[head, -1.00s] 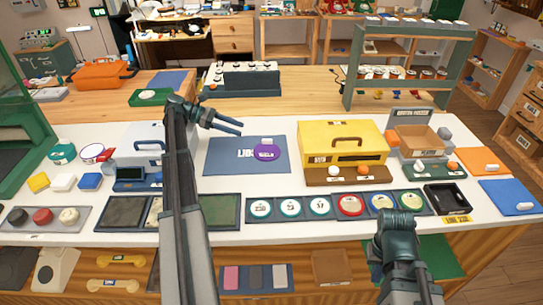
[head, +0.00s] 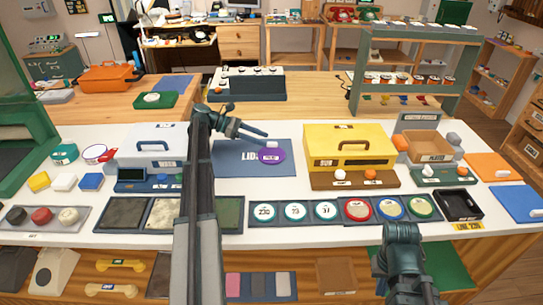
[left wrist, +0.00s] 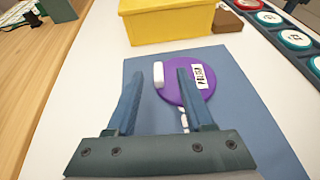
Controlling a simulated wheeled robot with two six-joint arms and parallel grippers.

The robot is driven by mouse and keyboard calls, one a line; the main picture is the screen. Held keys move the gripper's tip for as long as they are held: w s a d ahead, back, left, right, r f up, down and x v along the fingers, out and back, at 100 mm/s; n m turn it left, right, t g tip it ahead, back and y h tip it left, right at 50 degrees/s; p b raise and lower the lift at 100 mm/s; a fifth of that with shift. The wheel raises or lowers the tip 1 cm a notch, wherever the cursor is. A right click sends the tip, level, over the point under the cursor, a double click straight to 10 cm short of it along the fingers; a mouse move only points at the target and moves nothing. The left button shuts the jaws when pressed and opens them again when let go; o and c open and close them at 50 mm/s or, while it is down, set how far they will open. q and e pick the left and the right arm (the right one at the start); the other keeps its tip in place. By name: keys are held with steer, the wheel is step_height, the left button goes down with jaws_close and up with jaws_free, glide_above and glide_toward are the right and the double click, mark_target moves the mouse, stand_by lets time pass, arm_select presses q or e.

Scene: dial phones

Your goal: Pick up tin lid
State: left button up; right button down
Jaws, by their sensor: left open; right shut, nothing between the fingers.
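The tin lid is a purple disc (head: 272,156) with a white label and a small white handle. It lies on the blue mat (head: 228,160) marked "LID". My left gripper (head: 265,137) is open and empty, its fingers pointing right, just behind the lid in the head view. In the left wrist view the lid (left wrist: 176,93) lies beyond and partly behind the right finger, and its white handle (left wrist: 158,75) shows between the two fingers. My right gripper (head: 408,285) is low at the front, away from the lid; its fingers are hard to make out.
A yellow box (head: 348,143) stands right of the mat, and a pale grey box (head: 150,142) stands left of it. A row of coloured round dials (head: 297,211) runs along the front. The white counter between mat and dials is clear.

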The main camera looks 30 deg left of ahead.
mark_target(272, 143)
arm_select(q)
steer(key=b+x, duration=0.1)
steer(key=x, duration=0.3)
steer(key=shift+w+f+b, duration=0.15)
steer(key=shift+f+b, duration=0.1)
steer(key=shift+b, duration=0.1)
jaws_close()
